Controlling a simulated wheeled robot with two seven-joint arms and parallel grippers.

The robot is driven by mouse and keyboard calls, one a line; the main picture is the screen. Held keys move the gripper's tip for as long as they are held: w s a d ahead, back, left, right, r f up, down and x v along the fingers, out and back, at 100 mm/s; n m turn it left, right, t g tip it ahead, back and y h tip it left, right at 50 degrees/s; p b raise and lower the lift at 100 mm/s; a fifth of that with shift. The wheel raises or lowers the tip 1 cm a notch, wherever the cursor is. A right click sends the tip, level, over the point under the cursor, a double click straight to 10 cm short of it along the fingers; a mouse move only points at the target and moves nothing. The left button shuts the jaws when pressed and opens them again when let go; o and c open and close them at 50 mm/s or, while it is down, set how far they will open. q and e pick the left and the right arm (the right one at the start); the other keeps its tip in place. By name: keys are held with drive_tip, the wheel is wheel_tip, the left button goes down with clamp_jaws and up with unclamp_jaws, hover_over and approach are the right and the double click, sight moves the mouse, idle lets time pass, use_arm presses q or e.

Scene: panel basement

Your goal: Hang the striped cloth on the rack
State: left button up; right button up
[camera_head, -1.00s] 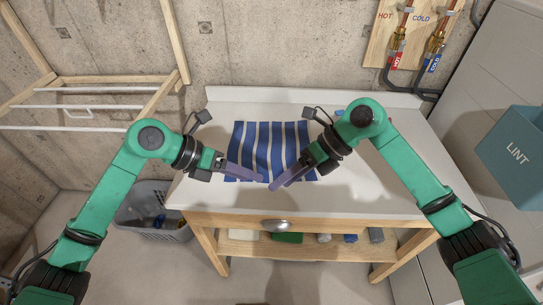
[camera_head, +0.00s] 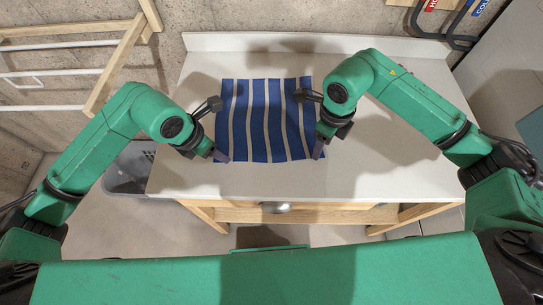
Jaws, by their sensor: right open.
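The striped cloth (camera_head: 263,120), blue with pale stripes, lies spread on the white tabletop (camera_head: 400,172). My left gripper (camera_head: 221,156) points down at the cloth's near left corner; its fingers are mostly hidden behind its wrist, so I cannot tell whether it is open or shut. My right gripper (camera_head: 318,152) is at the cloth's near right corner, open and pointing down. Whether either one touches the cloth is unclear. The rack (camera_head: 118,62), a wooden frame with white rails, stands at the upper left, partly out of view.
A grey basket (camera_head: 128,170) stands on the floor left of the table. The tabletop right of the cloth is clear. Red and blue tagged pipes (camera_head: 447,22) are on the wall at the upper right. A drawer knob (camera_head: 275,207) is on the table's front.

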use_arm(q)
drive_tip(key=shift+w+f, duration=0.1)
use_arm(e)
drive_tip(key=shift+f, duration=0.1)
use_arm(q)
drive_tip(key=shift+s, duration=0.2)
use_arm(e)
drive_tip(key=shift+s, duration=0.15)
use_arm(q)
drive_tip(key=shift+s+f+b, duration=0.1)
drive_tip(key=shift+f+b, duration=0.1)
drive_tip(key=shift+b, duration=0.1)
use_arm(e)
drive_tip(key=shift+f, duration=0.2)
use_arm(q)
drive_tip(key=shift+r, duration=0.1)
use_arm(e)
drive_tip(key=shift+r, duration=0.1)
use_arm(q)
clamp_jaws()
use_arm(e)
clamp_jaws()
